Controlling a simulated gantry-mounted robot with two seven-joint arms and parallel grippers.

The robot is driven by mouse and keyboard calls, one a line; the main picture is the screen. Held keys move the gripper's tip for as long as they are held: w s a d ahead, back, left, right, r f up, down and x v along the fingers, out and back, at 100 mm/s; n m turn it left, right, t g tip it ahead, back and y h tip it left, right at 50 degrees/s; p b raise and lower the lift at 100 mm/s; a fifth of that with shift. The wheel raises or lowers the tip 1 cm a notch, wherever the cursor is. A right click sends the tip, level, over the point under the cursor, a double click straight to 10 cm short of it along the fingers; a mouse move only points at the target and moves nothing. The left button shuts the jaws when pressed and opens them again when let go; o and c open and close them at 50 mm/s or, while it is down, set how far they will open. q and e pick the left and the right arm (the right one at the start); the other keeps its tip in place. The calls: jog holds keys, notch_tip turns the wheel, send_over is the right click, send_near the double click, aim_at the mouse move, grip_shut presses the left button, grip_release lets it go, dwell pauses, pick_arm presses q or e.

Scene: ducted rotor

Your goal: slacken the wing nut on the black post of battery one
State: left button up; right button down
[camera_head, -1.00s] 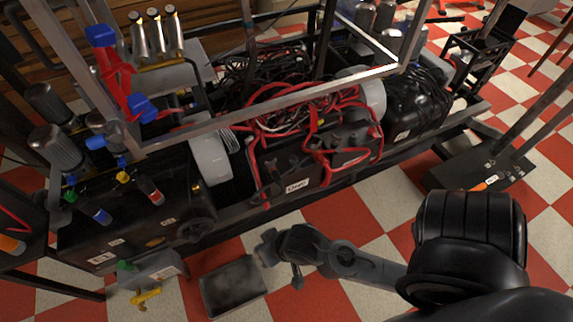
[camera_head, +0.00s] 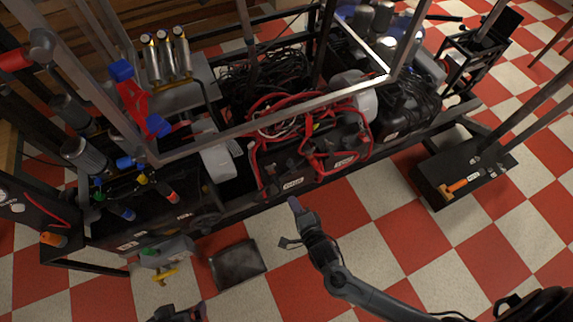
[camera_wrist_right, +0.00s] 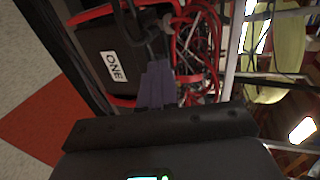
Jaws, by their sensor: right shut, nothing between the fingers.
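Battery one is a black box with a white ONE label in the right wrist view (camera_wrist_right: 113,65). In the head view it appears to be the left black battery (camera_head: 280,172), with red cables over it. I cannot make out the black post or its wing nut. My right gripper (camera_head: 294,203) is shut and empty, just in front of the battery's lower front edge in the head view. In the wrist view its fingers (camera_wrist_right: 155,85) overlap the battery's side; contact cannot be told. A dark shape at the bottom edge may be my left gripper (camera_head: 178,313); its jaws are unclear.
Grey frame bars (camera_head: 280,122) cross above the batteries. Red cables (camera_head: 318,160) loop over them. A dark tray (camera_head: 238,264) lies on the checkered floor. A black box (camera_head: 463,180) with an orange-handled tool stands at right. The floor in front is mostly open.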

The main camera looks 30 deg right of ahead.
jog(key=b, duration=0.7)
send_near(274, 166)
jog(key=x, duration=0.5)
jog(key=shift+w+a+f, duration=0.1)
jog(key=shift+f, duration=0.2)
jog(key=shift+w+r, duration=0.1)
jog(key=shift+w, duration=0.5)
